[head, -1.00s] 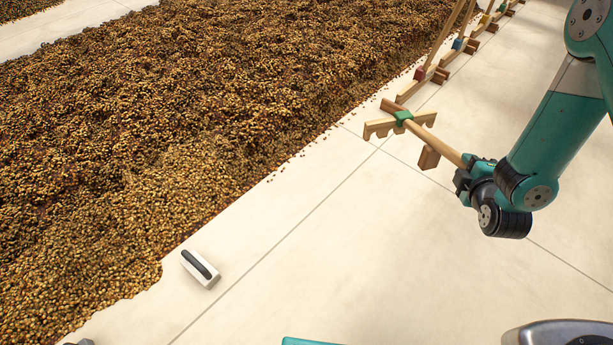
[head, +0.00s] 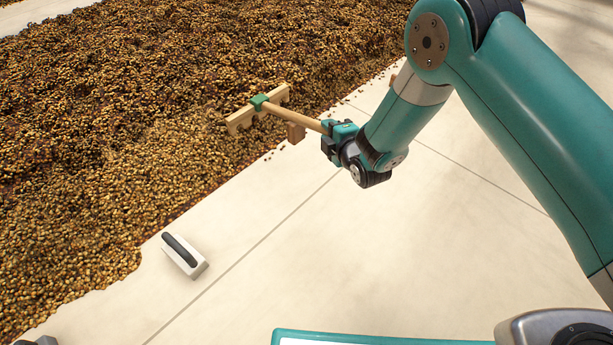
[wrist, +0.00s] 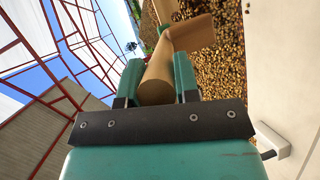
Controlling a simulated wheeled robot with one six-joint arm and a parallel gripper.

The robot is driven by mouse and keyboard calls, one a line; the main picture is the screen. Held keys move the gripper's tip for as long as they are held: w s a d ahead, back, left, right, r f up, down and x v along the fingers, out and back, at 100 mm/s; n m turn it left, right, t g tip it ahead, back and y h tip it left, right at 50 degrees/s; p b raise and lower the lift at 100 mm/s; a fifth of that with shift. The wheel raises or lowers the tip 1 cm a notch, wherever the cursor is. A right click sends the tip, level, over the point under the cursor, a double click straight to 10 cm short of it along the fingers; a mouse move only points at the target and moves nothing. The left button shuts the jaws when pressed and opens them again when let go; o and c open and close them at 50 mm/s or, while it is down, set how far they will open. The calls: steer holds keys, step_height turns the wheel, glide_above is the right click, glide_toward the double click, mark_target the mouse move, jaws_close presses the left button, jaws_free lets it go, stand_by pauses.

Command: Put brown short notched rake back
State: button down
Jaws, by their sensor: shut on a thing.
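My gripper (head: 334,137) is shut on the handle of a wooden rake (head: 298,118). The rake has a short notched wooden head and a green joint where the handle meets it. Its head is at the left end, over or at the near edge of the bean bed; I cannot tell whether it touches the beans. A small wooden block hangs below the handle. In the wrist view the handle (wrist: 158,80) runs forward between the two fingers (wrist: 157,85), and the head is partly hidden.
A wide bed of brown beans (head: 100,150) fills the left and back. A white block with a black handle (head: 184,255) lies on the pale floor beside it. The floor (head: 420,260) in the middle right is clear. My arm hides part of the back right.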

step_height(320, 180, down, 18)
steer(key=b, duration=1)
steer(key=shift+r, duration=0.2)
steer(key=shift+f, duration=0.1)
steer(key=c, duration=0.8)
jaws_free()
steer(key=shift+c, duration=0.2)
